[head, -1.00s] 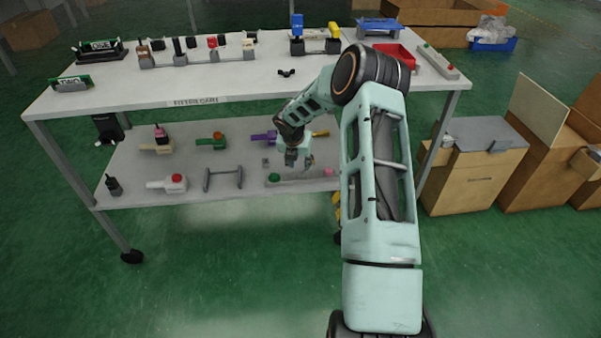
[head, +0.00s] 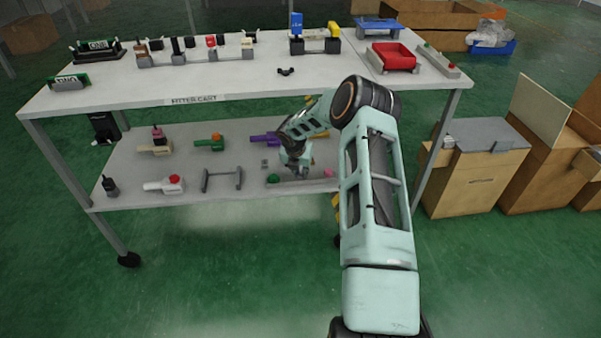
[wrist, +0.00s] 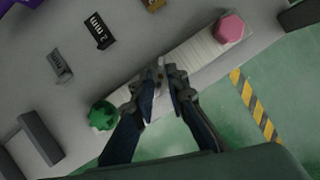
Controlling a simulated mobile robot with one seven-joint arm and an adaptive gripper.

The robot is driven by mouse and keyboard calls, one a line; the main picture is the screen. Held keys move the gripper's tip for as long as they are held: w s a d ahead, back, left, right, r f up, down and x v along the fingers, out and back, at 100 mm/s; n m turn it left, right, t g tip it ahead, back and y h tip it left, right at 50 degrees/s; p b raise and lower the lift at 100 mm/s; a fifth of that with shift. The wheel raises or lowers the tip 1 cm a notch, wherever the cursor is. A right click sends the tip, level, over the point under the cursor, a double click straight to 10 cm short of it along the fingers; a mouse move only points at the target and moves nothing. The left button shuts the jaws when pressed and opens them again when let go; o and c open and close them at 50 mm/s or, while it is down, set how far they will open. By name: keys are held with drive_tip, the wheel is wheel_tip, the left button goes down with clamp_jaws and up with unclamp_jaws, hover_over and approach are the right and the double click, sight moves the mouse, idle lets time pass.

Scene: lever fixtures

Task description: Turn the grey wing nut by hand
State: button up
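A pale bar (wrist: 195,62) on the lower shelf carries a green star-shaped knob (wrist: 102,116) at one end and a pink hex knob (wrist: 230,28) at the other. A small greyish piece, which looks like the grey wing nut (wrist: 160,72), stands on the bar between them, mostly hidden by my fingertips. My gripper (wrist: 161,88) is over the bar with its fingers close together and a narrow gap between them. Whether they touch the piece cannot be told. In the head view my gripper (head: 297,170) is low over the same bar.
The upper tabletop (head: 130,93) overhangs the shelf above my arm. A grey handle (head: 222,178), a purple-handled piece (head: 264,138) and a white piece with a red knob (head: 165,184) stand on the shelf. A dark wing-shaped piece (head: 286,71) lies on the tabletop.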

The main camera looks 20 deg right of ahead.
clamp_jaws()
drive_tip(key=shift+m, duration=0.5)
drive_tip(key=m, duration=0.1)
drive_tip(key=m+g+h, duration=0.1)
drive_tip(key=m, duration=0.1)
drive_tip(key=m+b, duration=0.1)
drive_tip(key=shift+w+a+f+m+g+h, duration=0.1)
drive_tip(key=shift+w+a+m+g+h, duration=0.2)
drive_tip(key=shift+m, duration=0.1)
drive_tip(key=m+g+b, duration=0.1)
drive_tip(key=m+b, duration=0.1)
drive_tip(key=m, duration=0.1)
drive_tip(key=shift+w+f+m, duration=0.1)
drive_tip(key=shift+m, duration=0.2)
drive_tip(key=shift+m+g+b, duration=0.8)
drive_tip(key=shift+m+b, duration=0.15)
drive_tip(key=shift+m, duration=0.45)
drive_tip(key=shift+r+m, duration=0.2)
drive_tip(key=shift+m, duration=0.1)
drive_tip(key=shift+d, duration=0.1)
